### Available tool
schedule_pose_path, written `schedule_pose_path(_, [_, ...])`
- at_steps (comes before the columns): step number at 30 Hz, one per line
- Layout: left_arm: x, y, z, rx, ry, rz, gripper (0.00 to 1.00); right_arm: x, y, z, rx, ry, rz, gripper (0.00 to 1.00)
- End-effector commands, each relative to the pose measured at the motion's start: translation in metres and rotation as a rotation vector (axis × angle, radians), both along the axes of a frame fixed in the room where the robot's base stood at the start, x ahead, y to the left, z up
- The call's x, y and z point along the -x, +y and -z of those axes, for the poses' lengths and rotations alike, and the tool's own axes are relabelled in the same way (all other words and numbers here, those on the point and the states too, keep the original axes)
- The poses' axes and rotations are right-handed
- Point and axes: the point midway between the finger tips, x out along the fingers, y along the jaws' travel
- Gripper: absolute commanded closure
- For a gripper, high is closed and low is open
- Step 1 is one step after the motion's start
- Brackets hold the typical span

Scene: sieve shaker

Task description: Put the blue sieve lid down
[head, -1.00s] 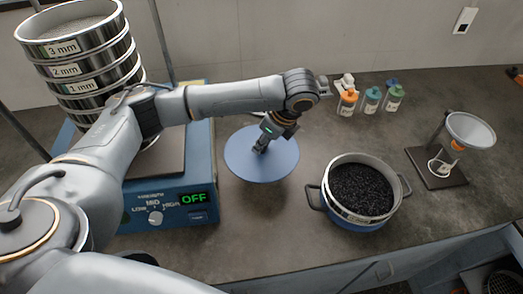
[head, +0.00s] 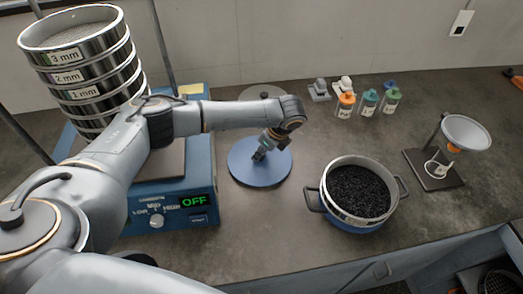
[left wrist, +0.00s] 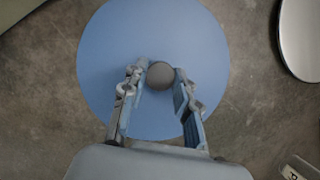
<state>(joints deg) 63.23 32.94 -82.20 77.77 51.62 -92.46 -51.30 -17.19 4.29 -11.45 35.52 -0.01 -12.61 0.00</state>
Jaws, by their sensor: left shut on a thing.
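The blue sieve lid (head: 244,174) is a flat round disc with a grey knob, level at the counter between the shaker and the pot. I cannot tell whether it touches the surface. My left gripper (head: 258,157) comes down onto it from above, its fingers shut on the knob. In the left wrist view the lid (left wrist: 185,40) fills the middle, and the knob (left wrist: 160,75) sits between the fingertips of the gripper (left wrist: 160,80). My right gripper is not in view.
The blue shaker (head: 165,205) reads OFF and bears stacked sieves (head: 85,75) at left. A pot of black granules (head: 345,215) stands close right of the lid. A grey disc (head: 262,91) lies behind my arm. Bottles (head: 368,103) and a funnel stand (head: 435,172) are farther right.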

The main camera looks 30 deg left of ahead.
Motion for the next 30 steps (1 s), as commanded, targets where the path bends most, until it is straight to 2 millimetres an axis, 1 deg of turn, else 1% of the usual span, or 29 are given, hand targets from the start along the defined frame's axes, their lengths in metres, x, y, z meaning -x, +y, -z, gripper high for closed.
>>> schedule_pose_path(3, [0.000,0.000,0.003,0.000,0.001,0.000,1.00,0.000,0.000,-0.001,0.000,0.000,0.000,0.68])
schedule_pose_path(4, [0.000,0.000,0.003,0.000,0.000,0.000,0.64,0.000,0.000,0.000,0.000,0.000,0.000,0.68])
schedule_pose_path(5, [0.000,0.000,0.002,0.000,0.000,0.000,0.58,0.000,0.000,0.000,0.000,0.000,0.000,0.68])
schedule_pose_path(6, [0.000,0.000,0.002,0.000,0.000,0.000,0.50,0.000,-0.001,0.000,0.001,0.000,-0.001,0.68])
schedule_pose_path(7, [0.000,0.000,0.002,0.000,0.000,0.000,0.47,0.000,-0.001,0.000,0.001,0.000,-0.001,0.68])
schedule_pose_path(15, [0.000,0.000,0.002,0.000,0.000,0.000,0.47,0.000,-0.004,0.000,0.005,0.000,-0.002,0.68])
schedule_pose_path(19, [0.000,-0.003,-0.005,0.001,-0.003,0.001,0.47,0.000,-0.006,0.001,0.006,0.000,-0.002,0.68])
schedule_pose_path(23, [0.001,-0.011,-0.024,0.003,-0.004,0.003,0.47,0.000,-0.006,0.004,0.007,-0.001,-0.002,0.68])
schedule_pose_path(30, [0.003,-0.031,-0.073,0.002,-0.004,0.002,0.47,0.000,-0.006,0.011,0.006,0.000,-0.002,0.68])
